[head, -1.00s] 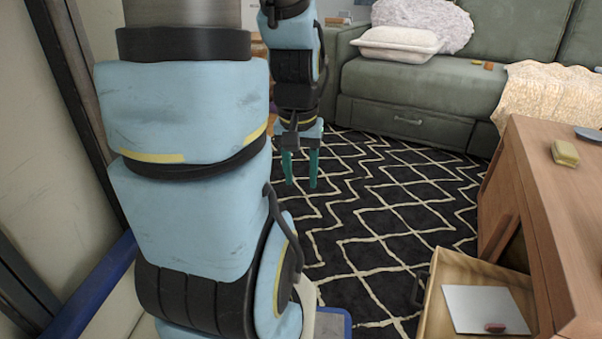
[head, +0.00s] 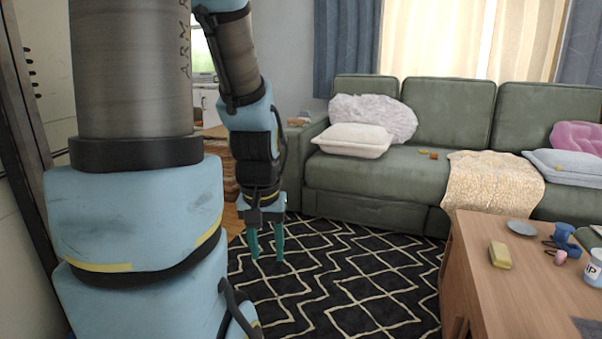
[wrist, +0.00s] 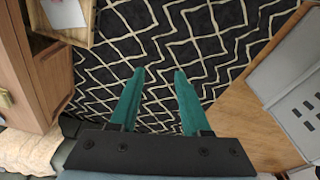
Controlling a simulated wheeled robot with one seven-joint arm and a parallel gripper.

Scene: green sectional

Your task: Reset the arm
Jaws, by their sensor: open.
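My gripper (head: 266,240) hangs pointing down above the black and white patterned rug (head: 340,290), at the end of my light blue arm. Its two teal fingers are apart, with nothing between them. In the wrist view, my gripper (wrist: 155,85) also shows open and empty, with only the rug (wrist: 155,45) beneath it. My large upper arm links fill the left of the head view and hide what is behind them.
A green sofa (head: 365,180) stands along the back, with pillows and a beige throw (head: 490,185). A wooden table (head: 480,265) at right holds a yellow sponge-like block (head: 500,255) and a grey disc (head: 521,228). An open drawer (wrist: 85,35) shows in the wrist view.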

